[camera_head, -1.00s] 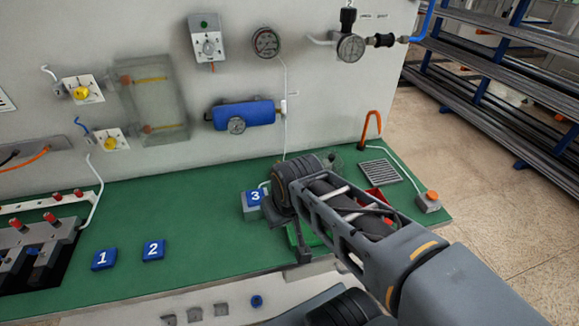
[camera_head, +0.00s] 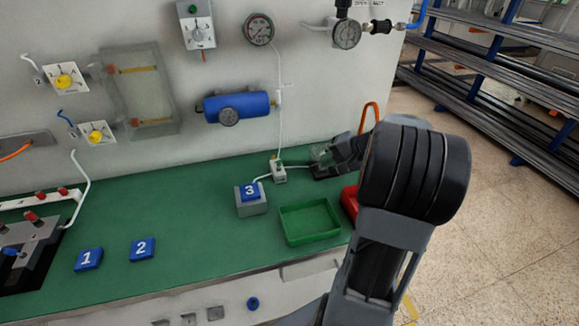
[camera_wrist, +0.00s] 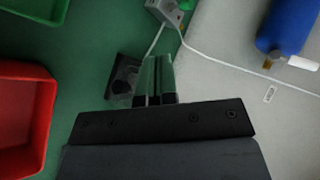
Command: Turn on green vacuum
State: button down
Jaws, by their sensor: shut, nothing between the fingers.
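A small pale box with a bit of green on it (camera_head: 279,171) stands on the green bench against the wall, with a white line running up from it. In the wrist view the box (camera_wrist: 165,10) is at the top edge, partly cut off, ahead of my fingers. I cannot tell from its markings whether it is the vacuum's switch. My gripper (camera_wrist: 157,62) is shut and empty, apart from the box. A dark plate with a clear part (camera_wrist: 122,78) lies just left of the fingertips. In the head view my arm hides part of this area.
A green tray (camera_head: 310,240) and a red tray (camera_head: 349,203) sit at the bench front. Block 3 (camera_head: 250,192) is left of the box. A blue cylinder (camera_head: 237,106), a gauge (camera_head: 258,29) and a green-topped knob panel (camera_head: 198,25) are on the wall. An orange hook (camera_head: 370,114) stands behind my arm.

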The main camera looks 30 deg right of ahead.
aim_at(279, 165)
dwell(0.3)
jog(key=x, duration=1)
jog(key=shift+p, duration=0.3)
jog(key=shift+w+a+r+p, duration=0.15)
jog(key=shift+w+a+p, duration=0.1)
jog(key=shift+w+a, duration=0.3)
jog(key=shift+w+a+r+p, duration=0.2)
jog(key=shift+w+a, duration=0.2)
jog(key=shift+w, duration=0.2)
jog(key=shift+w+a, duration=0.3)
jog(key=shift+w, duration=0.15)
